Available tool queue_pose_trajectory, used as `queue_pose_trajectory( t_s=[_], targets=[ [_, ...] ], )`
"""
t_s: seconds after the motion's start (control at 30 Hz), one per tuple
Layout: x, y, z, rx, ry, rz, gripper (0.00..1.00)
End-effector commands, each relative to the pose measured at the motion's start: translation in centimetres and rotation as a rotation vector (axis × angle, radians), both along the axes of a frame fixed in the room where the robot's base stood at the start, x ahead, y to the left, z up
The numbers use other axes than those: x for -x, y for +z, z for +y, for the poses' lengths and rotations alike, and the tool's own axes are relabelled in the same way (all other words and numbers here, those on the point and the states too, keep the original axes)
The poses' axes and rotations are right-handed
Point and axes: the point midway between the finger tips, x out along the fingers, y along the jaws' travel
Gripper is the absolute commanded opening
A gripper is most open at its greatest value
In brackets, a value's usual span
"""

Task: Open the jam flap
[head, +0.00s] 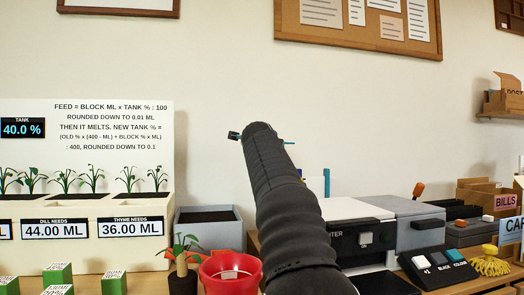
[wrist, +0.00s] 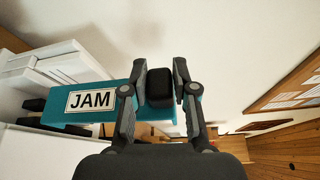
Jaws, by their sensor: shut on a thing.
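The teal jam flap (wrist: 120,101) carries a white label reading JAM and shows in the wrist view, left of and behind my fingers. My gripper (wrist: 160,78) is shut on the flap's black handle (wrist: 160,92), with one finger on each side. In the head view my arm hides the gripper and most of the flap. A thin upright teal strip (head: 327,182), perhaps part of the flap, shows just right of the arm. The printer (head: 362,222) is a white and grey machine to the right of my arm, partly covered by it.
A red pot (head: 230,272) and a small potted plant (head: 183,262) stand left of my arm. A grey planter box (head: 208,228) is behind them. The wall above is clear below the corkboard (head: 358,22).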

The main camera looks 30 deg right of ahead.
Motion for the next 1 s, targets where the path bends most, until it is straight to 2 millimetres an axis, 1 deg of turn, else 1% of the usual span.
queue_pose_trajectory(
  t_s=[0.03, 0.17, 0.53, 0.57, 0.6, 0.63, 1.0],
  targets=[
    [-0.17, -0.44, -0.33, 0.0, -0.006, 0.005, 0.0],
    [-0.1, -0.45, -0.9, 0.011, -0.016, 0.009, 0.0],
    [0.01, -0.55, -1.28, 0.012, -0.023, 0.013, 0.0],
    [0.01, -0.56, -1.3, 0.012, -0.024, 0.013, 0.35],
    [0.0, -0.57, -1.29, 0.012, -0.024, 0.013, 0.45],
    [0.0, -0.55, -1.28, 0.013, -0.023, 0.012, 0.51],
    [0.13, -0.24, -0.81, 0.016, -0.018, 0.009, 0.51]
  ],
)
